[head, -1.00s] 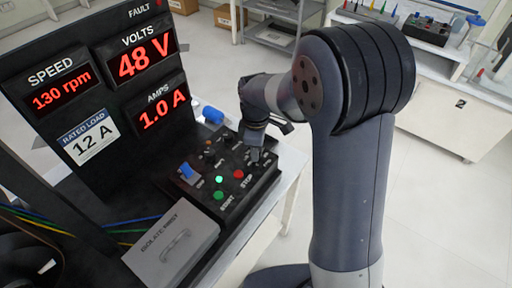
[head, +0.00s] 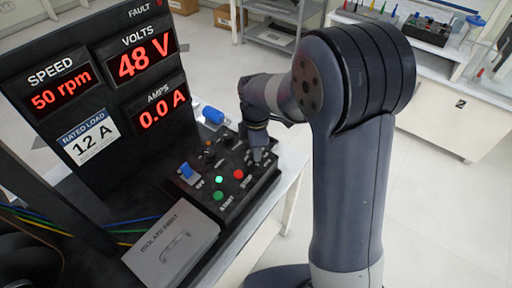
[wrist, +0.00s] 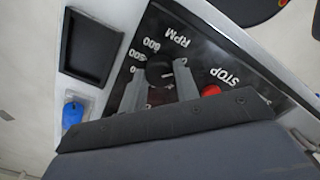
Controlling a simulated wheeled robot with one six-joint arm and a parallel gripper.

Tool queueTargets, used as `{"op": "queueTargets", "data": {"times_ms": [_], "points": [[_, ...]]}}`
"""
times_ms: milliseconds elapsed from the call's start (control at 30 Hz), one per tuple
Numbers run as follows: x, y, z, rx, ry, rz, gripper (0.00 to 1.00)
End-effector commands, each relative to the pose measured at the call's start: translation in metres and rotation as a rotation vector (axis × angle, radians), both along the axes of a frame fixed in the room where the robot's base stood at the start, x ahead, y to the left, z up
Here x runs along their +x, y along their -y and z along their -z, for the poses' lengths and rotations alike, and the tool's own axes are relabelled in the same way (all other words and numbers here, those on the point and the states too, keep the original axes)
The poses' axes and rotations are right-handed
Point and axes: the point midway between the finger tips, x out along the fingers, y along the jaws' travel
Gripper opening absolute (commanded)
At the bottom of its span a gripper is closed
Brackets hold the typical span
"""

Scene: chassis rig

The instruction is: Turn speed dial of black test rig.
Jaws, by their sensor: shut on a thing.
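The black test rig (head: 75,70) stands at the left with a sloped control panel (head: 217,198) at its base. Its displays read speed 50 rpm (head: 60,97), 48 V and 0.0 A. In the wrist view the black speed dial (wrist: 160,69) sits beside the RPM label and a printed scale. My gripper (wrist: 160,82) is shut on the dial, one grey finger on each side. In the head view my gripper (head: 259,155) is at the panel's far right corner, and the dial is hidden there.
The red stop button (wrist: 211,91) is close to my right finger in the wrist view. A green start button (head: 218,195) and a blue switch (head: 186,171) are on the panel. A grey isolator box (head: 172,243) stands in front. A blue object (head: 213,115) lies behind the panel.

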Motion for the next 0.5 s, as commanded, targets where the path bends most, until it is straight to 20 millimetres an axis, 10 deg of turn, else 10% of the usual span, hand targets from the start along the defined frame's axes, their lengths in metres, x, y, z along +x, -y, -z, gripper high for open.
{"op": "queueTargets", "data": {"times_ms": [100,133,500], "points": [[0.0001,0.0001,-0.0001,-0.001,0.000,-0.001,0.07],[0.0001,0.0001,-0.0001,-0.001,0.000,-0.001,0.32],[0.0001,0.0000,-0.0001,0.000,0.000,0.000,0.52]]}}
